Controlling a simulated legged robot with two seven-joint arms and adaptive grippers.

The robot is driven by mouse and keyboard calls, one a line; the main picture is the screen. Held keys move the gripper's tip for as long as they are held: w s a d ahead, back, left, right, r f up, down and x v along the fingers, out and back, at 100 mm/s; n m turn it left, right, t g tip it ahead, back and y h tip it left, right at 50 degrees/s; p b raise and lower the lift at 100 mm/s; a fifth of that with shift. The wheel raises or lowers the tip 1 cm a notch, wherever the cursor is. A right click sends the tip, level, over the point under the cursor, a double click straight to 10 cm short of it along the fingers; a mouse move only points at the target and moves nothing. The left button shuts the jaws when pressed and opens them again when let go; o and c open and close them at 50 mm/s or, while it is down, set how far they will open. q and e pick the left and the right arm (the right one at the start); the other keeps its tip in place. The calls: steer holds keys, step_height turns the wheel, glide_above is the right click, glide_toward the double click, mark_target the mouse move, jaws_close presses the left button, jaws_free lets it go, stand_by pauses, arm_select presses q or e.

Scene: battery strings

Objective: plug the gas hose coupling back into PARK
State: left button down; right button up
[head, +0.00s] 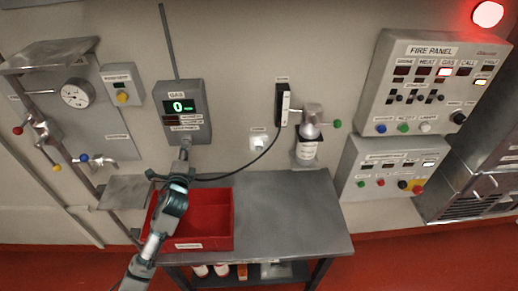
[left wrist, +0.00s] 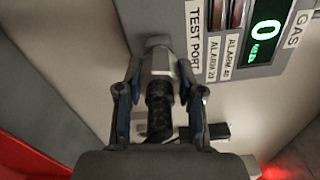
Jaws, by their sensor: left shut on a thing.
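The hose coupling (left wrist: 159,66), with a grey metal front and a black ribbed rear, is held between both fingers of my left gripper (left wrist: 160,92). In the head view my left gripper (head: 179,174) is just below the grey GAS unit (head: 182,103). The coupling's nose is at the unit's lower edge, by the TEST PORT label (left wrist: 194,42); I cannot tell whether it is seated there. The black hose (head: 236,172) runs right and up to a black wall holder (head: 282,103). A small white wall socket (head: 258,143) carries a label too small to read. My right gripper is not seen.
A red tray (head: 215,218) lies on the grey bench (head: 285,215) under my left arm. Gauge and valve pipework (head: 75,95) stands left. The bench's right part is clear.

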arm_select(q)
steer(key=shift+s, duration=0.25)
steer(key=shift+s+a+p, duration=0.1)
steer(key=shift+s+p, duration=0.35)
steer(key=shift+s, duration=0.05)
steer(key=shift+s, duration=0.3)
steer(key=shift+s+p, duration=0.1)
steer(key=shift+p, duration=0.2)
steer(key=shift+s, duration=0.45)
steer(key=shift+s+p, duration=0.1)
steer(key=shift+p, duration=0.2)
steer(key=shift+s, duration=0.45)
steer(key=shift+s+a+p, duration=0.15)
steer(key=shift+s+p, duration=0.85)
steer(key=shift+s, duration=1.05)
